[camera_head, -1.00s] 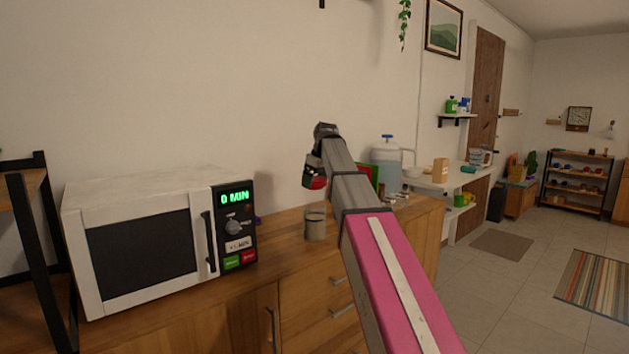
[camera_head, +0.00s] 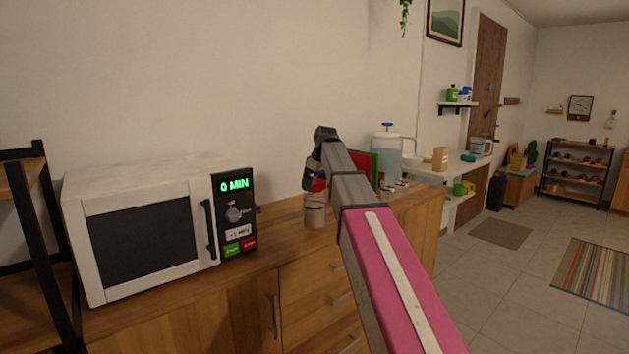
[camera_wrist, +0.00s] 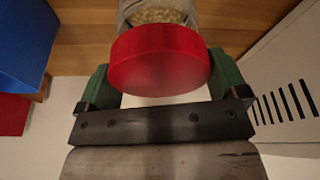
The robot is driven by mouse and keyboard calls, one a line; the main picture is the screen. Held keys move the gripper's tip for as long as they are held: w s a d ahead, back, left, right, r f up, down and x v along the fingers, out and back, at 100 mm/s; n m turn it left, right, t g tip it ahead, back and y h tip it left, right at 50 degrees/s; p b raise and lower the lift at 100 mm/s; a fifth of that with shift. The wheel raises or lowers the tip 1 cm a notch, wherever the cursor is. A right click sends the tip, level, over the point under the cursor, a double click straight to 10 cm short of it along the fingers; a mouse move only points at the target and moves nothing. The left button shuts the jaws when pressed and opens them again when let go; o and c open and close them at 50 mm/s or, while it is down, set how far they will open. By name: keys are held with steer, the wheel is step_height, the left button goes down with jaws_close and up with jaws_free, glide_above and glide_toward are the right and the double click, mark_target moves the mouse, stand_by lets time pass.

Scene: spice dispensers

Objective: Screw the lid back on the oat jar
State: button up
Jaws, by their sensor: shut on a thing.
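The oat jar (camera_head: 315,212) stands upright on the wooden counter, right of the microwave. It is grey in the head view; the wrist view shows its clear wall (camera_wrist: 125,18) and pale oats (camera_wrist: 160,14) inside. The red lid (camera_wrist: 158,60) is between the green fingers of my gripper (camera_wrist: 160,82), which is shut on it. In the head view my gripper (camera_head: 316,180) is directly over the jar, with a bit of the lid (camera_head: 319,186) showing. The lid is at the jar's mouth and hides the rim. I cannot tell whether it touches or is threaded.
The white microwave (camera_head: 150,225) stands left of the jar. Behind my arm are a red and green thing (camera_head: 368,163), a water dispenser (camera_head: 385,150) and small jars (camera_head: 396,187). The counter between microwave and jar is mostly clear.

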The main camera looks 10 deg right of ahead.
steer(key=shift+f, duration=1)
steer(key=shift+o, duration=1.2)
steer(key=shift+c, duration=1.4)
steer(key=m, duration=0.3)
steer(key=shift+m+t+h, duration=0.3)
steer(key=shift+h, duration=0.1)
steer(key=m+h, duration=0.1)
steer(key=m, duration=0.3)
steer(key=shift+m+t, duration=0.3)
steer(key=shift+m, duration=0.5)
